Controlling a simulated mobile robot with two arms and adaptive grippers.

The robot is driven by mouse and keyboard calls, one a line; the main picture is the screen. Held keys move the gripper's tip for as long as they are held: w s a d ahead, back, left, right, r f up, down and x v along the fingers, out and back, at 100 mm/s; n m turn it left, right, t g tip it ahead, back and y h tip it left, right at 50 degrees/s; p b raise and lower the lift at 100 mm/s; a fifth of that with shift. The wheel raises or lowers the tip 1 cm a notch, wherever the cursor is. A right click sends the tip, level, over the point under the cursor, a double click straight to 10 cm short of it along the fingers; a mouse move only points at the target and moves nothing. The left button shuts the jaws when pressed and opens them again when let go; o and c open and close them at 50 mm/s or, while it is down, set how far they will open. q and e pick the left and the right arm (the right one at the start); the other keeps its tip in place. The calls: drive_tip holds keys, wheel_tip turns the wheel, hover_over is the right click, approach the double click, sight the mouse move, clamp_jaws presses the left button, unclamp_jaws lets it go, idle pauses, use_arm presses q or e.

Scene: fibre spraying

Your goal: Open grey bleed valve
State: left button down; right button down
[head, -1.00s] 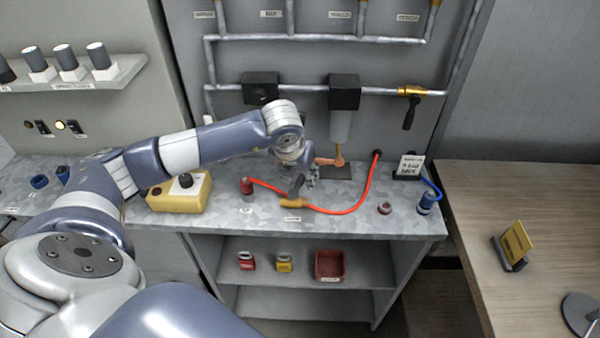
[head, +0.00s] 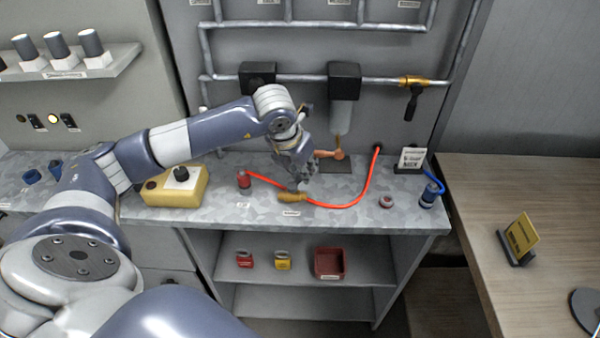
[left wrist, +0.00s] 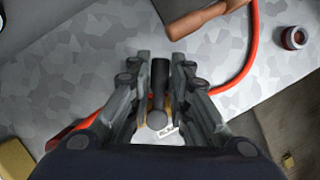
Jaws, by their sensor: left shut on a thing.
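A brass-yellow valve body (head: 291,196) lies on the bench at the front, in line with the red hose. Its dark grey handle (left wrist: 158,88) shows in the left wrist view, standing between the fingers, with a little of the brass body (left wrist: 171,108) beside it. My left gripper (head: 306,180) is just above the valve, fingers pointing down. In the left wrist view my left gripper (left wrist: 159,92) is shut on the grey handle. The fingers hide most of the valve body there. My right gripper is not in view.
A copper-coloured fitting (head: 338,154) stands behind the gripper, under the wall filter (head: 342,112). The red hose (head: 365,185) curves to the right. A yellow box (head: 175,192) sits at left, a red-banded plug (head: 244,180) nearer. A small red cap (head: 386,202) lies at right.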

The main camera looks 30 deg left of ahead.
sight(291, 187)
use_arm(q)
drive_tip(key=m+b, duration=0.1)
drive_tip(key=d+m+h+b, duration=0.1)
drive_tip(key=shift+f+m, duration=0.2)
drive_tip(key=shift+m, duration=0.2)
drive_tip(key=m+b, duration=0.1)
drive_tip(key=d+m+h+b, duration=0.1)
drive_tip(key=shift+s+m, duration=0.25)
drive_tip(key=shift+m, duration=0.15)
drive_tip(key=shift+s+d+r+m+g+h+b, duration=0.15)
drive_tip(key=shift+d+m+g+h+b, duration=0.1)
drive_tip(key=shift+m+b, duration=0.25)
drive_tip(key=shift+s+d+m+g+h+b, duration=0.15)
drive_tip(key=shift+m+g+h+b, duration=0.1)
drive_tip(key=shift+m, duration=0.45)
drive_tip(key=shift+s+d+m+g+h+b, duration=0.25)
drive_tip(key=shift+m+b, duration=0.05)
drive_tip(key=shift+m, duration=0.55)
drive_tip(key=shift+s+d+m+g+h+b, duration=0.2)
drive_tip(key=shift+m+g+h+b, duration=0.05)
drive_tip(key=shift+m, duration=0.6)
drive_tip(key=c, duration=1.5)
unclamp_jaws()
drive_tip(key=shift+s, duration=0.1)
drive_tip(key=shift+a+r, duration=0.2)
drive_tip(key=shift+r, duration=0.35)
drive_tip(key=v, duration=1.1)
